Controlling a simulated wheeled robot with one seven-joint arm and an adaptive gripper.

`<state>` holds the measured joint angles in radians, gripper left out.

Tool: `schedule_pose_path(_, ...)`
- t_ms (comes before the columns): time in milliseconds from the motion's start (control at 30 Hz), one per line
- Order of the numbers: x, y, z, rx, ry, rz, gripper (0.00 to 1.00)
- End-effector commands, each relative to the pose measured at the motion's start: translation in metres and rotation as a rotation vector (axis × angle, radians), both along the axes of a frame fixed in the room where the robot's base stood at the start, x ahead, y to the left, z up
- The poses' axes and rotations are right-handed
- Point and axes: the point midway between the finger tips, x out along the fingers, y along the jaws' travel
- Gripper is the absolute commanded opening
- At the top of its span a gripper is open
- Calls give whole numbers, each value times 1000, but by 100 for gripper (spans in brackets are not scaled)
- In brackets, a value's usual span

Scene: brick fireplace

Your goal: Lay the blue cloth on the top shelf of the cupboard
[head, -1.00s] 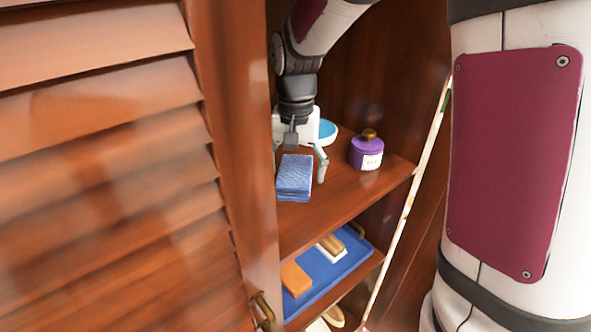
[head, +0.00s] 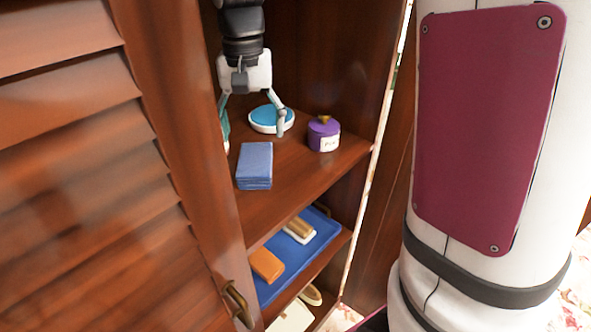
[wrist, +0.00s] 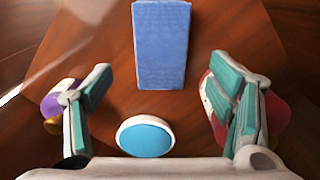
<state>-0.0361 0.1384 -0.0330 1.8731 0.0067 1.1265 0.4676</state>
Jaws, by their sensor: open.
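The folded blue cloth (head: 255,165) lies flat on the cupboard's top shelf (head: 290,175), near its front left part. My gripper (head: 252,116) is open and empty above the shelf, apart from the cloth. In the wrist view the cloth (wrist: 161,45) lies beyond the spread fingertips (wrist: 158,72), with nothing between them.
A round white container with a blue top (head: 271,119) and a purple lidded jar (head: 323,134) stand on the same shelf. A red item (wrist: 275,112) is partly hidden by a finger. Below is a blue tray (head: 283,272). The louvred door (head: 80,180) is at left.

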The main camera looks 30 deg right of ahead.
Motion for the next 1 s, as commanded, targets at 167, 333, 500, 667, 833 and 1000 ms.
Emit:
schedule_pose_path(167, -32, -2, 18, 1, -35, 50, 76)
schedule_pose_path(333, -96, -4, 38, -3, -100, 156, 76)
schedule_pose_path(500, -160, -5, 40, -17, -166, 270, 76)
schedule_pose_path(667, -212, -6, 29, -37, -218, 366, 76)
schedule_pose_path(833, -244, -6, 15, -55, -255, 434, 76)
schedule_pose_path(1000, -254, -6, 9, -62, -266, 458, 76)
